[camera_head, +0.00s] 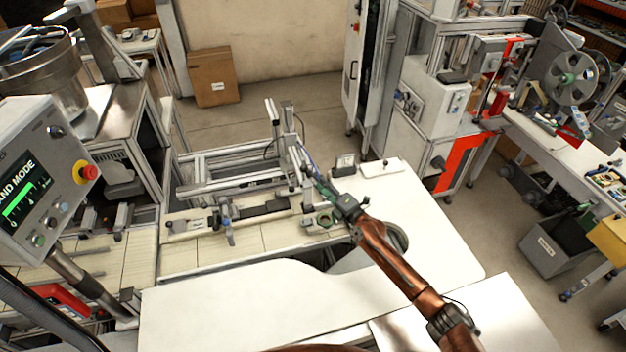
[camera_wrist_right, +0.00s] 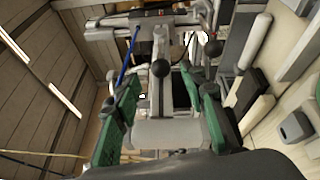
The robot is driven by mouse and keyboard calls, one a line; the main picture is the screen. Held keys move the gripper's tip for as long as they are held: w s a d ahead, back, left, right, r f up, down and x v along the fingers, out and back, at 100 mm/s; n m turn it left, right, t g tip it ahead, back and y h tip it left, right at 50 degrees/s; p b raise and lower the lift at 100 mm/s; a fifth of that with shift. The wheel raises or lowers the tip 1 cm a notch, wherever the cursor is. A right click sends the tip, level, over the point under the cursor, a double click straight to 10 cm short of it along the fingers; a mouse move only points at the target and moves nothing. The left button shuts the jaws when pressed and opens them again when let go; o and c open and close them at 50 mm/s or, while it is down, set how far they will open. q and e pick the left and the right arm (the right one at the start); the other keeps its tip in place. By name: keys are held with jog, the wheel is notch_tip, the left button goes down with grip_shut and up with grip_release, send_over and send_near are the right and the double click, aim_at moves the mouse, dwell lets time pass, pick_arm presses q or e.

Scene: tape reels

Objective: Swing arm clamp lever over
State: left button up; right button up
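In the right wrist view, a grey lever with a black ball knob (camera_wrist_right: 160,68) stands between the two green fingers of my right gripper (camera_wrist_right: 159,82). The fingers are spread, with gaps visible on both sides of the lever. A second black knob (camera_wrist_right: 213,48) lies beyond, to the right. In the head view my right gripper (camera_head: 322,186) reaches from the lower right to the upright fixture (camera_head: 290,150) on the workbench. The lever is too small to make out there. My left gripper is not in view.
A control panel (camera_head: 42,180) with a red stop button stands at the left. A small meter box (camera_head: 344,165) sits behind my right gripper. The white bench top (camera_head: 230,305) in front is clear. A reel machine (camera_head: 570,78) stands at the far right.

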jog(key=shift+b+x, duration=0.5)
jog(key=shift+x, duration=1.4)
jog(key=shift+s+a, duration=0.1)
jog(key=shift+c, duration=0.6)
jog(key=c, duration=0.6)
jog(key=shift+f, duration=0.15)
grip_shut()
